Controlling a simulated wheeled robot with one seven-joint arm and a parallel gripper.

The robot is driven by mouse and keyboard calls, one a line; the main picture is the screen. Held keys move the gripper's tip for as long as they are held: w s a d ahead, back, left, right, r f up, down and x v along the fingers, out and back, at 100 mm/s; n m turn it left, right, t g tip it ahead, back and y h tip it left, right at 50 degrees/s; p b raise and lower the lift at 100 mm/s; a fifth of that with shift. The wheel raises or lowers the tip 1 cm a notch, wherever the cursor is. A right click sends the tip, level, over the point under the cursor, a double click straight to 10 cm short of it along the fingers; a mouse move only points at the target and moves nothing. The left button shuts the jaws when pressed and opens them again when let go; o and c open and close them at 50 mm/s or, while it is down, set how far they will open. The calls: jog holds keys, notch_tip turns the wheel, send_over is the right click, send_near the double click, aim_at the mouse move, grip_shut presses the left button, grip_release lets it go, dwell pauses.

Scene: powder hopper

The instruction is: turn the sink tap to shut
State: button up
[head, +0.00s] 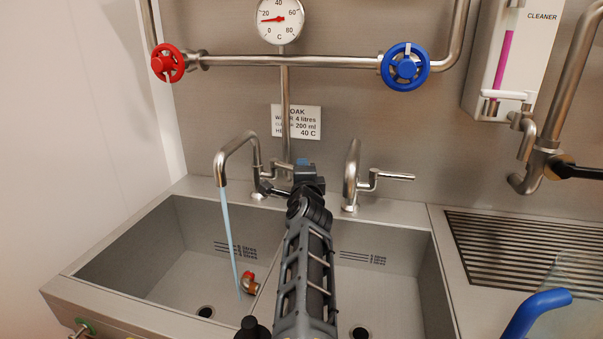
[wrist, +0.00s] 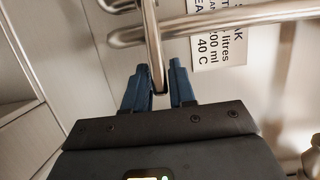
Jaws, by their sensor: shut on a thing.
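The left sink tap (head: 237,143) is steel with a curved spout, and blue-tinted water (head: 230,225) runs from it into the left basin. My gripper (head: 272,186) is at the right side of this tap's body, where its lever is largely hidden by my gripper and arm. In the wrist view my gripper (wrist: 160,82) has its two blue fingers on either side of a steel bar of the tap (wrist: 157,84), shut on it. The right tap (head: 351,176) has its lever pointing right, and no water shows from it.
A divider splits the sink into a left basin (head: 165,260) and a right basin (head: 385,290). A red valve wheel (head: 167,63), a blue valve wheel (head: 405,67) and a temperature dial (head: 280,18) are on wall pipes above. A cleaner dispenser (head: 510,55) hangs right.

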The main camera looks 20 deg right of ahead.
jog(key=shift+w+d+b, duration=0.55)
jog(key=shift+w+d, duration=0.05)
jog(key=shift+d, duration=0.1)
jog(key=shift+w+d+f+b, duration=0.15)
jog(key=shift+w+d+b, duration=0.3)
jog(key=shift+w+b, duration=0.25)
jog(key=o, duration=0.8)
jog(key=shift+a+r, duration=0.1)
jog(key=shift+r, duration=0.1)
jog(key=s+a+p, duration=0.1)
jog(key=s+p, duration=0.1)
jog(key=p, duration=0.1)
jog(key=s+a+p, duration=0.2)
jog(key=s, duration=0.1)
jog(key=s+a+p, duration=0.2)
jog(key=p, duration=0.1)
jog(key=shift+s+f+p, duration=0.1)
jog(key=shift+s+p, duration=0.1)
jog(key=shift+p, duration=0.15)
